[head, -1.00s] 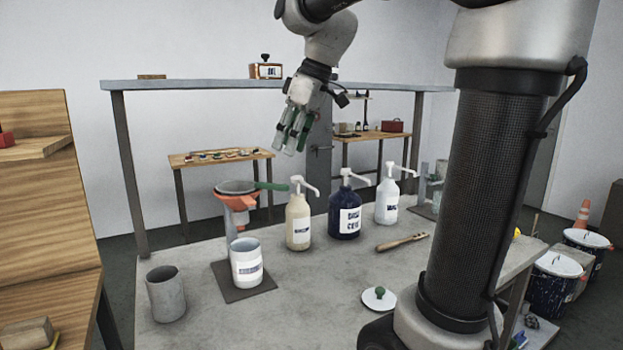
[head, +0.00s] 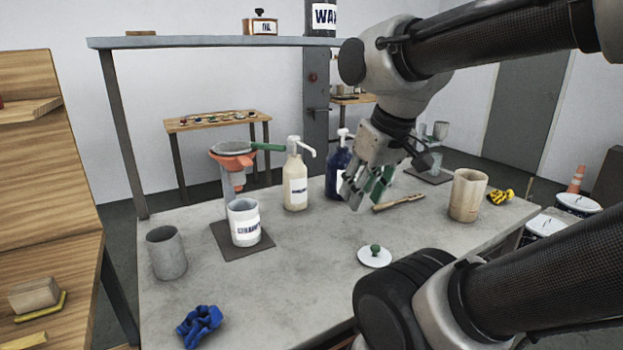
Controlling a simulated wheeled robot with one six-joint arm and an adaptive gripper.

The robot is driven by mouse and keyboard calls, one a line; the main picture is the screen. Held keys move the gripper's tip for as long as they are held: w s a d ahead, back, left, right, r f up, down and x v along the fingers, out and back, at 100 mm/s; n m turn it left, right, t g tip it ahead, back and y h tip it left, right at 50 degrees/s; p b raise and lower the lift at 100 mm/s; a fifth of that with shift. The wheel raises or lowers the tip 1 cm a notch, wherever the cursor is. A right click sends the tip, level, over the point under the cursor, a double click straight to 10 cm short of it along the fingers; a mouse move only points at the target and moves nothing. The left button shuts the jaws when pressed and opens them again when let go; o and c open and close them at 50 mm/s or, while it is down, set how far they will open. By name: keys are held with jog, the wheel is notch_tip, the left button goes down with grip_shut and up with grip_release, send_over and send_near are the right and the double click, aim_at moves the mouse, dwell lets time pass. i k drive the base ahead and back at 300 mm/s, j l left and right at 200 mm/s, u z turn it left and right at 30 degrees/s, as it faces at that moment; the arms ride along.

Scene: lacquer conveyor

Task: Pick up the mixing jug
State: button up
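A beige, stained jug-like vessel (head: 467,195) stands upright at the right of the grey table (head: 310,265); it looks most like the mixing jug, though I see no name on it. A plain grey cup (head: 166,252) stands upright at the table's left. A white labelled pot (head: 244,223) stands on a dark square mat (head: 222,240). My gripper (head: 364,194) points down above the table, left of the beige vessel and apart from it. Its green-padded fingers are spread with nothing seen between them. It partly hides the blue pump bottle (head: 336,176).
A cream pump bottle (head: 295,185) and an orange-rimmed funnel stand (head: 232,163) are at the back. A wooden brush (head: 398,202) and a white lid with green knob (head: 375,256) lie near my gripper. Blue cloth or gloves (head: 199,326) lie at the front left; yellow-black gloves (head: 501,196) lie right.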

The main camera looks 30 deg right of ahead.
aim_at(469, 186)
jog(key=k+z, duration=0.2)
jog(key=z, duration=0.3)
jog(key=k+z, duration=0.2)
jog(key=z, duration=0.3)
jog(key=k+l+z, duration=0.1)
jog(key=z, duration=0.4)
jog(key=k+u, duration=0.1)
jog(key=u, duration=1.3)
jog(key=z, duration=1.4)
